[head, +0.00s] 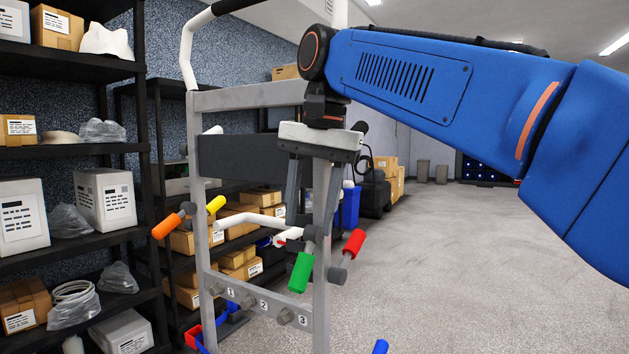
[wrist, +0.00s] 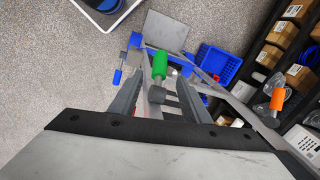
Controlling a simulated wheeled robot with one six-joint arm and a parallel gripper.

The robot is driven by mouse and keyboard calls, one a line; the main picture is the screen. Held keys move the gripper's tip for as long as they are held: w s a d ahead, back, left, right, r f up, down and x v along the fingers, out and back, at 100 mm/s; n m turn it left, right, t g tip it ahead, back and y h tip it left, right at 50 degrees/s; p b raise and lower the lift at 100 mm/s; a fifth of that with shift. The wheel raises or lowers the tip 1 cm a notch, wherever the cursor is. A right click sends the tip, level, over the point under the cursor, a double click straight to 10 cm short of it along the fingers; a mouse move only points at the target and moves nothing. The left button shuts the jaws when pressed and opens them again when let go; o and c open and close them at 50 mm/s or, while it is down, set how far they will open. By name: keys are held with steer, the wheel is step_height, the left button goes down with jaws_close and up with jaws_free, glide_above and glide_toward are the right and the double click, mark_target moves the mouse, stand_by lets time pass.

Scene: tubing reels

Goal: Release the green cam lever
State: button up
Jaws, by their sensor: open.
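The green cam lever (head: 301,272) is on the grey upright frame, its green grip hanging down and tilted from a grey pivot. In the wrist view the green grip (wrist: 160,65) shows between and just beyond the fingers. My gripper (head: 309,230) points down at the frame's right post, its two grey fingers apart with nothing held. Its fingers (wrist: 160,88) straddle the lever's pivot area in the wrist view. I cannot tell whether either finger touches the lever.
A red lever (head: 353,243) sits close to the right of the green one. Orange (head: 167,226) and yellow (head: 215,204) levers are on the left post; a blue lever (head: 381,347) is lower right. Shelves (head: 75,150) with boxes stand left. Floor at right is clear.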

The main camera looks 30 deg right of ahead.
steer(key=shift+s+d+r, duration=0.15)
steer(key=shift+s+r, duration=0.05)
steer(key=shift+r, duration=1.25)
steer(key=shift+s+d+r, duration=0.1)
steer(key=shift+s+r, duration=0.05)
steer(key=shift+r, duration=1.25)
steer(key=shift+c, duration=0.3)
